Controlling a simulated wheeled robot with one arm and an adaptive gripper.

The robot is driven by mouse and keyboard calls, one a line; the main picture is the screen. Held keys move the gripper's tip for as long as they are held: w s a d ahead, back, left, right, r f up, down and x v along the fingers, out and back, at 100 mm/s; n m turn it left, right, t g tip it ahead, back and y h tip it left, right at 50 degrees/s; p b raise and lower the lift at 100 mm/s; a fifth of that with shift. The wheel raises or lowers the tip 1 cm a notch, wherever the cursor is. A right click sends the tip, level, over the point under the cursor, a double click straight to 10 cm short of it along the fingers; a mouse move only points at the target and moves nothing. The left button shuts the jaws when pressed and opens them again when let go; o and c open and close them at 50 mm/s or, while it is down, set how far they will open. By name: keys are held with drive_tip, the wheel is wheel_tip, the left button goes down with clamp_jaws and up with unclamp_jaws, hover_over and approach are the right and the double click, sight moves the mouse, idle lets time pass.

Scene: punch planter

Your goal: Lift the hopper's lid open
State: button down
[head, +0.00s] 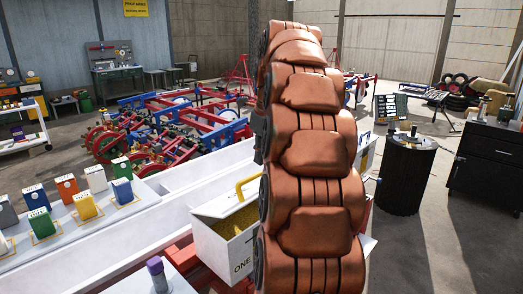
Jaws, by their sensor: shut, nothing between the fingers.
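A white hopper (212,240) with the letters "ONE" on its front stands just left of my arm, in the lower middle of the head view. Yellow-brown grain (236,222) shows inside its top. A yellow handle (246,183) rises at the hopper's upper back edge. The lid's outline and its exact angle are hard to tell, as my arm covers the hopper's right side. My orange arm stands upright across the middle of the view. My gripper does not show.
A long white planter beam (172,190) runs behind the hopper. Several coloured boxes, one of them blue (122,191), stand on a pale surface at left. A purple-topped cylinder (157,270) is in front. A black drum (407,180) and a dark cabinet (487,170) are at right, with open floor between.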

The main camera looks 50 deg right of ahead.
hover_over(254, 193)
drive_tip(key=s, duration=0.1)
drive_tip(key=shift+s+f+p, duration=0.2)
drive_tip(key=shift+f+p, duration=0.2)
drive_tip(key=shift+f, duration=3.05)
